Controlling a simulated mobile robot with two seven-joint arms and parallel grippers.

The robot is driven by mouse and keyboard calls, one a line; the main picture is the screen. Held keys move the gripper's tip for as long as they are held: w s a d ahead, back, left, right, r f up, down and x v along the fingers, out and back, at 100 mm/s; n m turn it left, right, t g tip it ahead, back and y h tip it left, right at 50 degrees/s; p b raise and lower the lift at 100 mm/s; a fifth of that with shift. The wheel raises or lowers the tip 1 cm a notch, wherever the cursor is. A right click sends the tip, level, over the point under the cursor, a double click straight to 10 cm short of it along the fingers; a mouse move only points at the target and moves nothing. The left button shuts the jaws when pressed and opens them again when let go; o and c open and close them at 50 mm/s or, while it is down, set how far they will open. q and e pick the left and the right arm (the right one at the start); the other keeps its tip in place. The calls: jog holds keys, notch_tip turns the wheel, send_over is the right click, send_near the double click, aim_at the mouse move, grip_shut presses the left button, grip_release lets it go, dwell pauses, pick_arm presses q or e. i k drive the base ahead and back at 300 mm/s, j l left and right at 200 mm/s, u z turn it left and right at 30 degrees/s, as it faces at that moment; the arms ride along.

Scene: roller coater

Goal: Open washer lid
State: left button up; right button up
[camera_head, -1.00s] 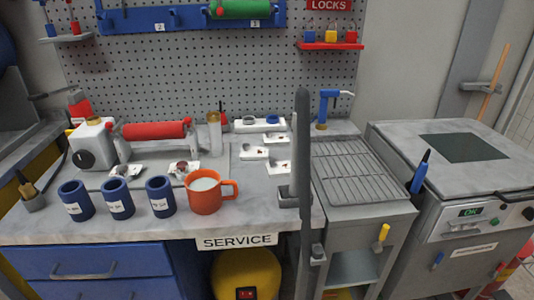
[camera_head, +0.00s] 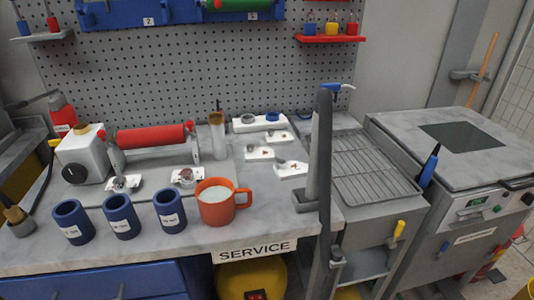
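The washer is the grey box-shaped machine (camera_head: 455,235) at the right in the head view. Its flat grey lid (camera_head: 400,132) lies shut on top, with a dark square window (camera_head: 463,138) in it. The front panel has a small green-lit display (camera_head: 478,201) and a dark knob. A blue tool (camera_head: 430,163) stands upright at the lid's left front side. Neither of my grippers shows in the view, so their state is hidden.
A tall dark grey post (camera_head: 323,160) rises before a wire-rack stand (camera_head: 370,165) left of the washer. The bench (camera_head: 160,245) holds several blue cups, an orange mug (camera_head: 215,203) and a red roller (camera_head: 152,136). A broom handle (camera_head: 485,70) leans behind the washer.

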aim_at(475, 151)
jog(key=i, duration=0.3)
jog(key=z, duration=1.65)
jog(key=i+l+u, duration=0.1)
jog(key=u, duration=0.3)
jog(key=l+u, duration=0.15)
jog(key=u, duration=0.25)
jog(key=i+l+u, duration=0.25)
jog(key=l, duration=0.15)
jog(key=l+u, duration=0.3)
jog(key=l, duration=0.15)
jog(key=l+u, duration=0.2)
jog(key=l, duration=0.7)
